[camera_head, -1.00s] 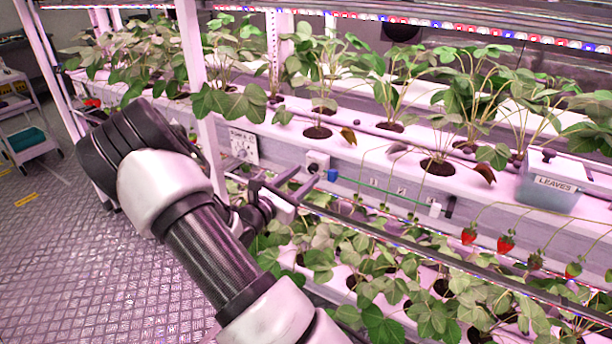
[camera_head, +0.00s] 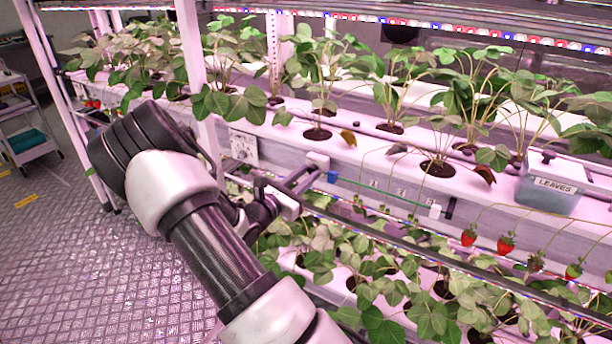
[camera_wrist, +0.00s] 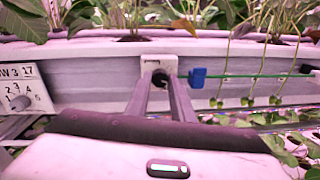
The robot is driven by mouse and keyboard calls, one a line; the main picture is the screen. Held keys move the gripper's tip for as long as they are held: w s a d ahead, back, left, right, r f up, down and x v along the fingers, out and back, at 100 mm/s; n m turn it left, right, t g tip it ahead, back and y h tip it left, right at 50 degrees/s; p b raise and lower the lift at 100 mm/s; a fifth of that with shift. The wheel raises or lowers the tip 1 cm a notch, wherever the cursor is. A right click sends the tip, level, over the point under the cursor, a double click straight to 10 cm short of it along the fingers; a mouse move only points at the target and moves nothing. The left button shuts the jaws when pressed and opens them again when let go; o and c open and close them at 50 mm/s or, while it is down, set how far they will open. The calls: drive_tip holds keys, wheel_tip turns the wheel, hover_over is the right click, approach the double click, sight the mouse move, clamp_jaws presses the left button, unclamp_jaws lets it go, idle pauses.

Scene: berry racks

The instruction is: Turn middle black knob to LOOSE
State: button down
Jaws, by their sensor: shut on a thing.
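A black knob (camera_wrist: 159,78) sits on a small white block (camera_wrist: 158,63) on the rack's front rail. In the wrist view my gripper (camera_wrist: 160,84) has its two long grey fingers converging on the knob, one on each side, shut on it. The fingers partly cover the knob, and I cannot read its setting or any LOOSE mark. In the head view my gripper (camera_head: 308,179) reaches to the rail just below the white block (camera_head: 318,160), and the knob is hidden there by the fingers.
A blue clip (camera_wrist: 198,78) holds a green line just right of the knob. A numbered white panel (camera_wrist: 18,89) is on the left. Strawberries (camera_head: 468,237) hang at the right, below a LEAVES box (camera_head: 549,183). Plants fill the shelf below.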

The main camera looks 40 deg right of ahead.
drive_tip(key=n+p, duration=0.4)
drive_tip(key=n, duration=0.1)
drive_tip(key=shift+r, duration=0.1)
drive_tip(key=n+p, duration=0.3)
drive_tip(key=n, duration=0.2)
drive_tip(key=shift+n+t+p, duration=0.3)
drive_tip(key=shift+t+p, duration=0.05)
drive_tip(key=shift+t, duration=0.05)
drive_tip(key=n+p, duration=0.2)
drive_tip(key=n, duration=0.3)
drive_tip(key=shift+s+n+t+p, duration=0.1)
drive_tip(key=shift+n+t+p, duration=0.2)
drive_tip(key=shift+n+p, duration=0.1)
drive_tip(key=shift+f+n+p, duration=0.15)
drive_tip(key=shift+n+p, duration=0.25)
drive_tip(key=shift+n, duration=0.8)
drive_tip(key=shift+f+n+p, duration=0.1)
drive_tip(key=shift+n+p, duration=0.3)
drive_tip(key=shift+n, duration=0.8)
drive_tip(key=c, duration=1.5)
unclamp_jaws()
drive_tip(key=shift+c, duration=0.2)
drive_tip(key=shift+t, duration=0.3)
